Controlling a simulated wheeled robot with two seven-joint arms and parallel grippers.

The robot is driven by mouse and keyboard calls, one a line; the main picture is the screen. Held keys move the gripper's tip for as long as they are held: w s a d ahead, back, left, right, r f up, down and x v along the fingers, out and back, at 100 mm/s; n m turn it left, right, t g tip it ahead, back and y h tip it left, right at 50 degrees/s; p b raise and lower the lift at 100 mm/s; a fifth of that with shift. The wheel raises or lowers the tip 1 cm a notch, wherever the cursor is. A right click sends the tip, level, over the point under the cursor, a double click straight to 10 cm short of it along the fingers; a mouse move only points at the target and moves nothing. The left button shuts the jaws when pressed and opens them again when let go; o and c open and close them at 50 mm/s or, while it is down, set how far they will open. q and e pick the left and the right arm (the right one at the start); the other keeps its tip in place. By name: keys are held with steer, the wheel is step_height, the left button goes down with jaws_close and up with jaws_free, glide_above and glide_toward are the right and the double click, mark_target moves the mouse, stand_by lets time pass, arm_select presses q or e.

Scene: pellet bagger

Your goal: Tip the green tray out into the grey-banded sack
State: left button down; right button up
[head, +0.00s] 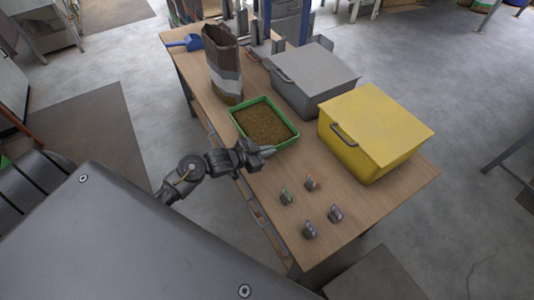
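The green tray (287,140) lies flat on the wooden table, filled with brown pellets (264,124). The grey-banded sack (228,88) stands upright just behind the tray, brown above its grey band, with its top open. My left gripper (264,153) is at the tray's near edge, with its fingers close to the green rim. I cannot tell whether the fingers touch the rim or how far apart they are. My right gripper is not in view.
A grey lidded box (315,80) and a yellow lidded box (376,130) stand right of the tray. A blue scoop (191,42) lies at the far left corner. Several small clip-like items (310,229) stand on the near table end. A frame with blue posts rises behind.

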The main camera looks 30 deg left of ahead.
arm_select(q)
steer(key=shift+f, duration=1.7)
steer(key=shift+f+p, duration=0.25)
steer(key=shift+p, duration=0.25)
steer(key=shift+f, duration=0.25)
steer(key=c, duration=2)
jaws_free()
steer(key=shift+f, duration=0.2)
steer(key=o, duration=0.4)
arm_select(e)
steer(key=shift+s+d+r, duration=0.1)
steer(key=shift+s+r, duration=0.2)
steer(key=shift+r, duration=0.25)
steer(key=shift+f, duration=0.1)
